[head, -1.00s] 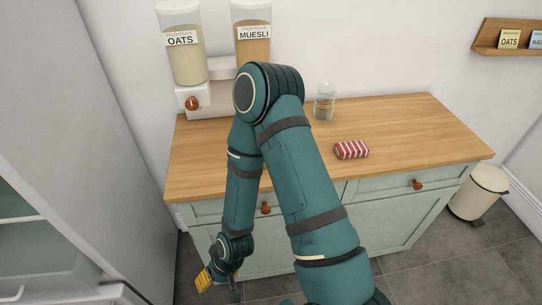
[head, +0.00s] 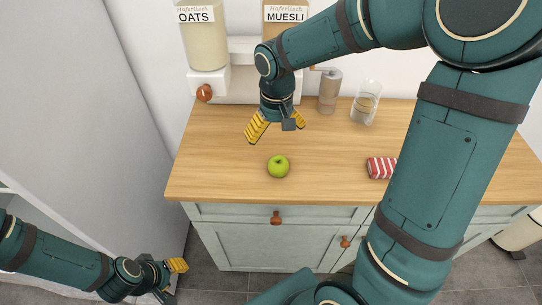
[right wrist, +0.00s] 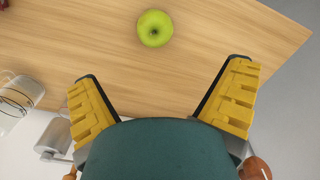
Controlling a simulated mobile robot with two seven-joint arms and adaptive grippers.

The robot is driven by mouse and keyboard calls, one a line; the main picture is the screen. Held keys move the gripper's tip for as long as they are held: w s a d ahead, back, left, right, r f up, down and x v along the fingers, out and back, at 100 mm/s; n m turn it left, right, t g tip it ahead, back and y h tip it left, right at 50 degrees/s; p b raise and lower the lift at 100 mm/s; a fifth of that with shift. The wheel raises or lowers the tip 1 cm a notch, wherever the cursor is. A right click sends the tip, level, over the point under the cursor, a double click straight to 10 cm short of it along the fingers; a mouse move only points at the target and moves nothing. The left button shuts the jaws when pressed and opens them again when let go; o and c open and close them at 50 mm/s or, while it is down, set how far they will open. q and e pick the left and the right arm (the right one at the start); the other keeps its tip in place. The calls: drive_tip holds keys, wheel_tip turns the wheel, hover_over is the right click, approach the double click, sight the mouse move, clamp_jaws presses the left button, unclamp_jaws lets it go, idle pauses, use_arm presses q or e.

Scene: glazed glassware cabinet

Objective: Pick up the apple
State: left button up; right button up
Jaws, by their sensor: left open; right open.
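A green apple (head: 278,167) sits on the wooden counter (head: 225,172) near its front edge. It also shows in the right wrist view (right wrist: 155,28), ahead of the fingers and roughly centred between them. My right gripper (head: 277,134) is open and empty above the counter, behind the apple and apart from it. Its two yellow-padded fingers (right wrist: 163,80) are spread wide in the right wrist view. My left gripper (head: 178,281) is open and low at the bottom left, in front of the counter and well away from the apple.
Oats (head: 206,45) and muesli (head: 286,15) dispensers stand at the back left. A red-striped packet (head: 381,167) lies right of the apple. The counter around the apple is clear.

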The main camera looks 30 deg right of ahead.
sight(278, 160)
drive_tip(key=f, duration=0.2)
drive_tip(key=f+b, duration=0.1)
drive_tip(key=f, duration=0.5)
drive_tip(key=shift+s, duration=0.4)
drive_tip(key=f, duration=0.1)
drive_tip(key=f+b, duration=0.1)
drive_tip(key=f, duration=0.3)
drive_tip(key=shift+w+d+f+b, duration=0.15)
drive_tip(key=shift+w+d+b, duration=0.05)
drive_tip(key=shift+d+b, duration=0.15)
use_arm(q)
drive_tip(key=shift+s+f, duration=0.4)
drive_tip(key=shift+f, duration=0.25)
drive_tip(key=shift+s+f, duration=0.35)
drive_tip(key=shift+f, duration=0.25)
use_arm(e)
drive_tip(key=c, duration=1.3)
drive_tip(key=shift+c, duration=0.2)
